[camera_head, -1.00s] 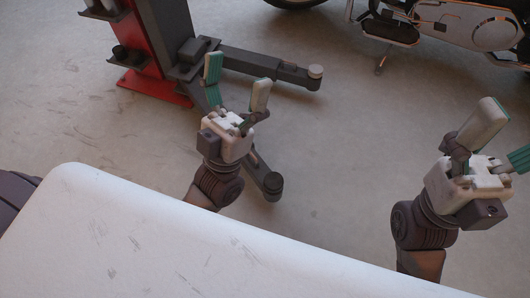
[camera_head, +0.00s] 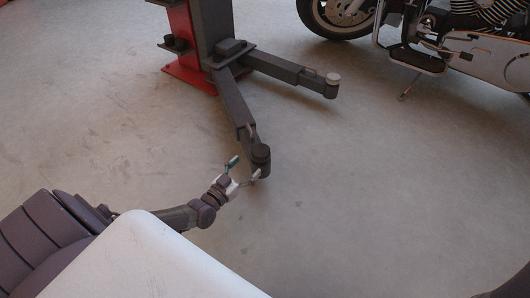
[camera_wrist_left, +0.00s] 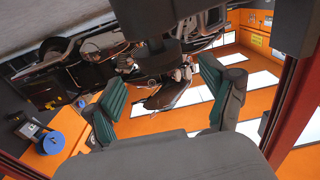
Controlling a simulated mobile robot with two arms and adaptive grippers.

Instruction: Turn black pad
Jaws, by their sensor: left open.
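The black pad (camera_head: 260,153) is the round dark end of the nearer lift arm (camera_head: 235,108), low above the floor near the middle of the head view. My left gripper (camera_head: 246,167) is open, with its two fingers spread just in front of the pad. In the head view its fingertips look very close to the pad; I cannot tell whether they touch. The left wrist view shows both fingers apart (camera_wrist_left: 165,98) with nothing gripped between them. My right gripper is out of view.
A second lift arm (camera_head: 285,68) ends in a grey-topped pad (camera_head: 332,78). Both arms join a red and dark lift column (camera_head: 190,45). A motorcycle (camera_head: 440,45) stands at the upper right. Bare concrete floor (camera_head: 350,190) lies open around the pad.

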